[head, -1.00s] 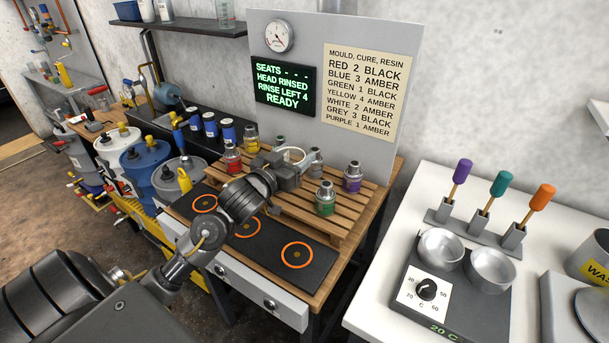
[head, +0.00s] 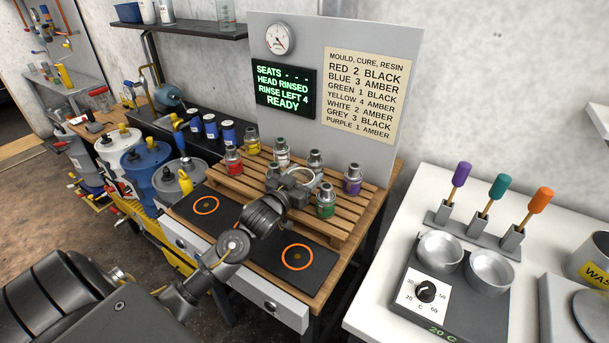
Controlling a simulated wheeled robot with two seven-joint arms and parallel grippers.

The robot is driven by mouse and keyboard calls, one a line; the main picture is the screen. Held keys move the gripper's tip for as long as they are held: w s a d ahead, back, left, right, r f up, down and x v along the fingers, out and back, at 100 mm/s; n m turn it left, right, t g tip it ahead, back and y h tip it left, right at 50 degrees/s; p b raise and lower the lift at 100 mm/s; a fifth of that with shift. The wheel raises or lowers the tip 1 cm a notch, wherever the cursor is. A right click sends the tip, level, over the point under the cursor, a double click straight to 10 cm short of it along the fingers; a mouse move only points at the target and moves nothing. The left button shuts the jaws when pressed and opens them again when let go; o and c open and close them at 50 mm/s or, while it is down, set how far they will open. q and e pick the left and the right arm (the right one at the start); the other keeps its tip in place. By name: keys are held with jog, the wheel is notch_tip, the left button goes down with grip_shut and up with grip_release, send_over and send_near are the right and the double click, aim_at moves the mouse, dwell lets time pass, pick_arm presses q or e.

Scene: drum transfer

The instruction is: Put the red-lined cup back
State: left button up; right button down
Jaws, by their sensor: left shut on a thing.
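A container with a red band (head: 233,162) stands at the left end of the slatted wooden pallet (head: 290,208). I cannot tell whether it is the red-lined cup of the task; no open cup with a red lining shows clearly. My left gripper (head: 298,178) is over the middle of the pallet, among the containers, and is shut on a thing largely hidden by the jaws. A grey-topped container (head: 273,174) shows right beside its jaws; its colour is hidden. My right gripper is not in view.
A dark strip with orange rings (head: 297,258) lies in front. At the right are two metal bowls (head: 440,250) on a heater. A screen (head: 284,88) reads READY.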

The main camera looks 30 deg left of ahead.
pick_arm(q)
jog(key=o, duration=1)
jog(key=shift+f, duration=0.1)
jog(key=shift+o, duration=0.2)
